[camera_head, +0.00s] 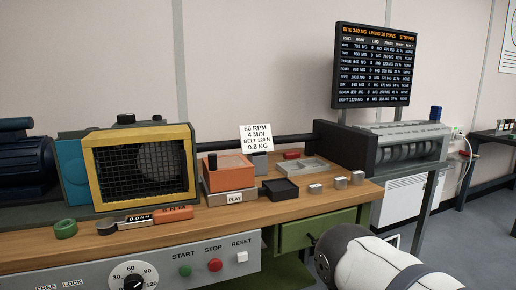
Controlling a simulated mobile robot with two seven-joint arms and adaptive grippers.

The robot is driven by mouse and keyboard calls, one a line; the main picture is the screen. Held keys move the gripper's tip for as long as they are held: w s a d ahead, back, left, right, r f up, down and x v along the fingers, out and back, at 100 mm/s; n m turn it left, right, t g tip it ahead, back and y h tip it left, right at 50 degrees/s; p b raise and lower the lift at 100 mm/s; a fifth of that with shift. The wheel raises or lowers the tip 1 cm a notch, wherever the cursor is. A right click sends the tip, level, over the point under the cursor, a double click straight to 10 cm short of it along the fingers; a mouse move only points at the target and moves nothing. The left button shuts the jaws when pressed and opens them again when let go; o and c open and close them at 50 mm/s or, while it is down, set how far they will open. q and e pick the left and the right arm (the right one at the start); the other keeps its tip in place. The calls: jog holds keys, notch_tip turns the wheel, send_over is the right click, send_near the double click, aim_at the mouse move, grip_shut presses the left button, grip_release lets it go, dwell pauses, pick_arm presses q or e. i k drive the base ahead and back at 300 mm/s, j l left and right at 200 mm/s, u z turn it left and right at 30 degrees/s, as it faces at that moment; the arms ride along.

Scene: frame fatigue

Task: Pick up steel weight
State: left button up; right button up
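Three small silver metal blocks, which look like steel weights, stand in a row on the right part of the wooden bench top: a left one (315,188), a middle one (340,183) and a right one (357,178). They are apart from each other and nothing covers them. A white and dark link of my arm shows at the lower right, below and in front of the bench. Neither of my grippers is visible.
Left of the blocks are a black tray (280,196) and an orange-topped box (229,175) marked PLAY. A grey tray (318,171) lies behind. A yellow-framed mesh guard (141,196) and a control panel (225,276) are further left. A green drawer (310,229) is below.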

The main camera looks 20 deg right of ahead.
aim_at(357, 176)
jog(key=i+l+z, duration=0.65)
jog(key=i+l, duration=0.25)
jog(key=i+l+z, duration=0.35)
jog(key=i, duration=0.25)
